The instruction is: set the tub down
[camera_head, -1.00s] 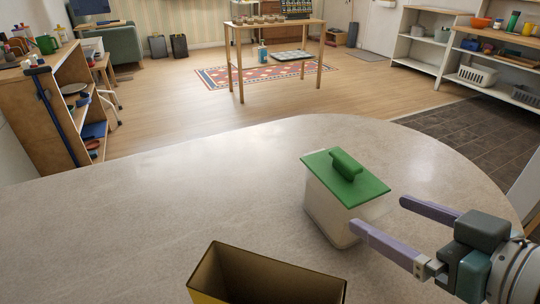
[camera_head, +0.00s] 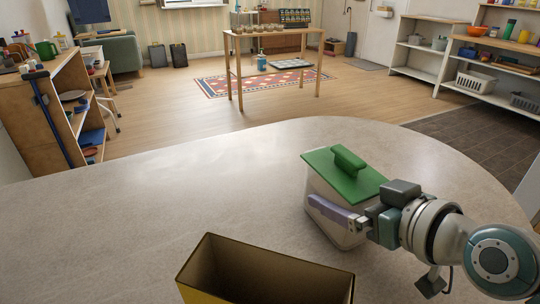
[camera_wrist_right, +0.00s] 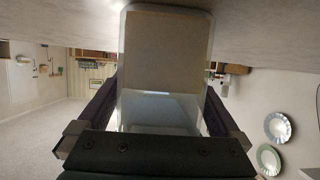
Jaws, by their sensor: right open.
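The tub (camera_head: 326,226) is pale and translucent, with a flat green lid (camera_head: 345,172) that has a green bar handle. It stands upright on the grey counter (camera_head: 150,220), right of the middle in the head view. My right gripper (camera_wrist_right: 163,100) is open, with its fingers on either side of the tub in the right wrist view. In the head view one lilac finger (camera_head: 335,213) lies along the tub's near side; the other is hidden behind the tub and hand. I cannot tell whether the fingers touch the walls. My left gripper is not in view.
An open-topped yellow box (camera_head: 268,270) with a dark rim stands at the near edge of the head view, left of the tub. The counter left of and behind the tub is clear. A wooden table (camera_head: 275,36) and shelves stand farther off across the floor.

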